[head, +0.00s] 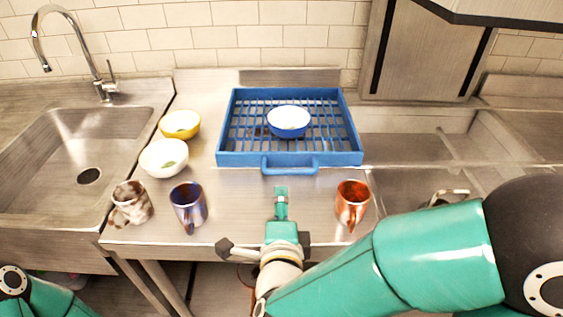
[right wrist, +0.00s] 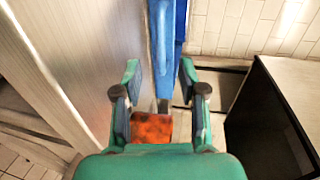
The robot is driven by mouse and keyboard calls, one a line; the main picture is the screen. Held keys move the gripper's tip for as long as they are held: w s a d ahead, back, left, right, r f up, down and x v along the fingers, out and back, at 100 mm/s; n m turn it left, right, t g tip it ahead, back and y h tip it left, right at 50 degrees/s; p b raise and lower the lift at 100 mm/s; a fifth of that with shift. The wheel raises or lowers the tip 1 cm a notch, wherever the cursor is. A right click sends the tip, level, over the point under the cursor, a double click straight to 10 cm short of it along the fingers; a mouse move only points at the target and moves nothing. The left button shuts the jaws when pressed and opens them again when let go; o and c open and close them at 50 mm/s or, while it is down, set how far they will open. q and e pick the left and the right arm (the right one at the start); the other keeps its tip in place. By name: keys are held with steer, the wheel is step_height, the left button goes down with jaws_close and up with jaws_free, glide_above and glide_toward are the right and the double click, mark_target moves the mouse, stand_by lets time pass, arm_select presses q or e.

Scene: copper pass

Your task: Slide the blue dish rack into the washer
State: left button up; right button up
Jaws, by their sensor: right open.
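The blue dish rack (head: 240,160) lies flat on the steel counter, its looped handle (head: 290,168) facing me. A blue bowl with a white inside (head: 289,120) sits in the rack. My right gripper (head: 281,195) is open and empty just in front of the handle. In the right wrist view, its fingers (right wrist: 160,72) stand on either side of the blue rack (right wrist: 163,50), which shows beyond them; I cannot tell if they touch it. A grey unit with dark upright edges (head: 425,50), apparently the washer, stands at the back right. My left gripper is out of view.
A yellow bowl (head: 180,124) and white bowl (head: 164,158) stand left of the rack. A marbled mug (head: 131,204), dark blue mug (head: 189,206) and copper mug (head: 352,204) stand near the front edge. The sink (head: 70,150) is left. Recessed steel (head: 420,147) lies right of the rack.

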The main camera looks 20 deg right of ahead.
mark_target(282, 174)
steer(key=shift+w+d+r+p, duration=0.1)
steer(key=shift+w+d+p, duration=0.2)
steer(key=shift+w+p, duration=0.4)
arm_select(q)
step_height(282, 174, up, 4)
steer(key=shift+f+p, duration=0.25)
steer(key=shift+p, duration=0.15)
arm_select(e)
steer(key=x, duration=1.1)
steer(key=shift+f, duration=0.3)
jaws_close()
